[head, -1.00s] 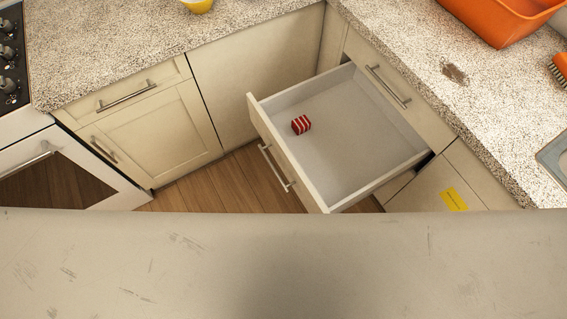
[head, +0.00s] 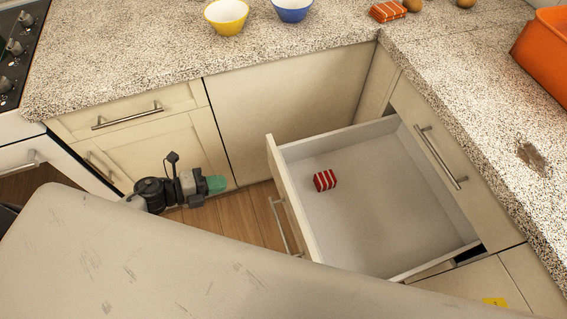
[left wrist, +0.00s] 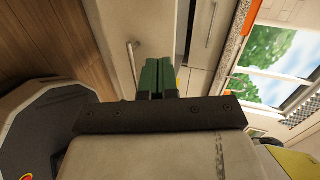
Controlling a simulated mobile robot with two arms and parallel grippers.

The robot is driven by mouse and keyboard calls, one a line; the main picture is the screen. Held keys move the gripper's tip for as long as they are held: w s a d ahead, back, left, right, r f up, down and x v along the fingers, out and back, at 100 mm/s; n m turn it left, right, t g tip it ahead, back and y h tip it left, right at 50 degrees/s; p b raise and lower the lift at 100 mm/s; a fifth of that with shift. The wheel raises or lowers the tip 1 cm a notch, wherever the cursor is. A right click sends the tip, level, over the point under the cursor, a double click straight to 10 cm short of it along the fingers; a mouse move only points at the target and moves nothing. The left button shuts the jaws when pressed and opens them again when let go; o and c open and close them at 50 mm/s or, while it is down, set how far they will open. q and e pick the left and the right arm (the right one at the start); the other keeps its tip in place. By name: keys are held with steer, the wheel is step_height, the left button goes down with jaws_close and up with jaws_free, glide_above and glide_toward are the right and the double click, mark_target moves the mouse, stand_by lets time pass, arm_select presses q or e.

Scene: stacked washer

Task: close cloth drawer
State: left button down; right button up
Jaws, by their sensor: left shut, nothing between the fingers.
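The drawer (head: 400,195) stands pulled out from the cabinet under the right counter, with a metal bar handle (head: 283,228) on its front. A small red and white striped cloth (head: 325,180) lies folded inside it. My left gripper (head: 217,184) has green fingertips and is to the left of the drawer front, apart from it, over the floor. In the left wrist view its green fingers (left wrist: 156,77) are pressed together with nothing between them. My right gripper is not in view. My pale body hides the drawer's near lower corner.
Closed cabinets (head: 155,140) and a stove (head: 22,60) stand at the left. A yellow bowl (head: 226,17), a blue bowl (head: 292,9), another striped cloth (head: 388,12) and an orange container (head: 545,55) sit on the counter. Wooden floor (head: 245,205) lies between my gripper and the drawer.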

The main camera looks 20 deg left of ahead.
mark_target(280, 174)
arm_select(q)
steer(key=shift+m+h, duration=0.3)
steer(key=shift+m, duration=0.3)
steer(key=x, duration=0.4)
steer(key=r+p+x, duration=0.1)
steer(key=x, duration=0.3)
steer(key=d+x, duration=0.1)
steer(key=x, duration=0.3)
steer(key=shift+s+d+r+p, duration=0.1)
steer(key=shift+d+r+p, duration=0.1)
steer(key=shift+p, duration=0.1)
steer(key=shift+w+d+f, duration=0.1)
steer(key=shift+w+d, duration=0.25)
steer(key=shift+d, duration=0.2)
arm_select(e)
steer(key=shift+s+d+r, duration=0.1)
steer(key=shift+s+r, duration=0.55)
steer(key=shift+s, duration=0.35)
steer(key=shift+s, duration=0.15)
